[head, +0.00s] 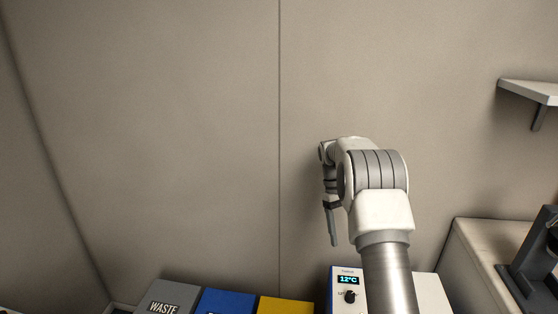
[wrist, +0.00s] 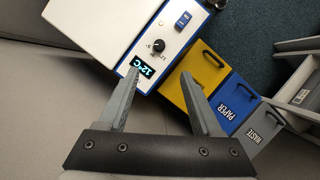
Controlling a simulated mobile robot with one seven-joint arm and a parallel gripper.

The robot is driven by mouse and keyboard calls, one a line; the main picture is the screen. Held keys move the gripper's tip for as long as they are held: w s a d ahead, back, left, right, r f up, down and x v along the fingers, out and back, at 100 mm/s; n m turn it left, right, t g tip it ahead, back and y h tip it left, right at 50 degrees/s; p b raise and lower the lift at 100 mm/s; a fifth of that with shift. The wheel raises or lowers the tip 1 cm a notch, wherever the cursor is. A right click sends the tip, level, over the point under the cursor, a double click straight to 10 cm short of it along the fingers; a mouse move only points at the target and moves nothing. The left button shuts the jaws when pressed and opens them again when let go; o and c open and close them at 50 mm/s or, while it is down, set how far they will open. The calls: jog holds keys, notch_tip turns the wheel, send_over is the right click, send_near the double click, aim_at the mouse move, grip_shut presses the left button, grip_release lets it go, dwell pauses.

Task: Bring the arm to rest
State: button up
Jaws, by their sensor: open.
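My gripper (wrist: 160,95) shows in the wrist view with its two grey fingers spread apart and nothing between them. In the head view my arm rises from the bottom right and bends over, with a grey finger (head: 332,225) hanging down on its left side. The finger is apart from the things below, and the rest of the gripper is mostly hidden behind the arm.
A white cooler box (head: 432,292) with a 12°C display stands below my arm. It also shows in the wrist view (wrist: 95,25). Grey WASTE (head: 170,294), blue (head: 228,301) and yellow (head: 285,305) bins stand left of it. A shelf (head: 530,92) juts from the wall at right.

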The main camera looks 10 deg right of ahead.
jog(key=s+a+r+m+t+p, duration=0.1)
jog(key=s+a+r+t, duration=0.1)
jog(key=s+r, duration=0.35)
jog(key=s+a+r+t+p, duration=0.1)
jog(key=s+a+r, duration=0.1)
jog(key=r, duration=0.6)
jog(key=s+a+r+m+t, duration=0.1)
jog(key=s+a+r+t, duration=0.2)
jog(key=r, duration=0.4)
jog(key=s+a+r+t+p, duration=0.1)
jog(key=s+a+t, duration=0.1)
jog(key=s, duration=0.8)
jog(key=s+a+r+m+t+y+p, duration=0.1)
jog(key=s+a+r, duration=0.1)
jog(key=s, duration=0.9)
jog(key=shift+s+a+m+t+p, duration=0.2)
jog(key=shift+a+m+t+p, duration=0.1)
jog(key=shift+a+t+p, duration=0.15)
